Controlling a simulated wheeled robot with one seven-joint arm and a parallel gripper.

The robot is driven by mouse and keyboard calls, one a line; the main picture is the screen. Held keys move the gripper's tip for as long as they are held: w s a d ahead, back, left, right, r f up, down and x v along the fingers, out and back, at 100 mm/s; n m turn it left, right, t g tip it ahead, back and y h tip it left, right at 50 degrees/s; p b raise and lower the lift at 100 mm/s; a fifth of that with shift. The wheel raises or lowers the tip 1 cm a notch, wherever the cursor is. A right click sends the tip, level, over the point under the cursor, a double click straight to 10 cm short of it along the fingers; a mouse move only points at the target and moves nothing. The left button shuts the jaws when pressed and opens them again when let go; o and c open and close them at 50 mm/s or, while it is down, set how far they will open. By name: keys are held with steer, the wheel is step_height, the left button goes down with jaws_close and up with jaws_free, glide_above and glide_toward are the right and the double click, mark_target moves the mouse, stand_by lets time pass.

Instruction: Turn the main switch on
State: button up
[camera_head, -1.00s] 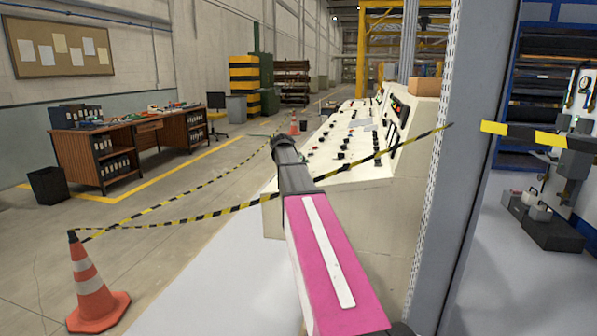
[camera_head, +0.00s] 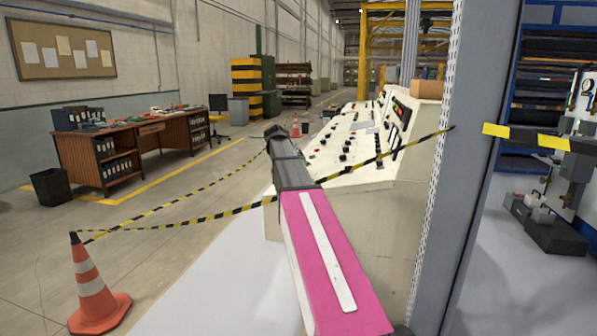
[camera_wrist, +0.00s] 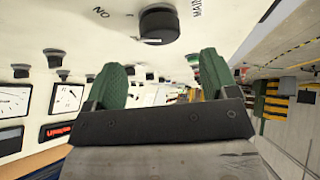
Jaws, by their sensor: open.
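The main switch is a black round knob (camera_wrist: 158,22) on the cream control panel, beside printed letters reading "MAIN" and "NO" or "ON", in the wrist view. A pale mark shows on the knob's edge. My gripper (camera_wrist: 162,75) has two green fingers spread apart with nothing held between them. In the picture the knob lies just above the gap between the fingertips, apart from them. In the head view my gripper's end (camera_head: 274,131) is beside the left edge of the control console (camera_head: 400,200); I cannot make out the main switch there.
Several other black knobs and dial gauges (camera_wrist: 66,98) sit on the panel. Yellow-black tape (camera_head: 230,208) runs from an orange cone (camera_head: 88,290) past my arm to a grey pillar (camera_head: 455,150). A desk (camera_head: 130,145) stands at the left, with open floor between.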

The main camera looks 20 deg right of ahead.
steer(key=shift+v, duration=2.25)
steer(key=shift+a, duration=0.15)
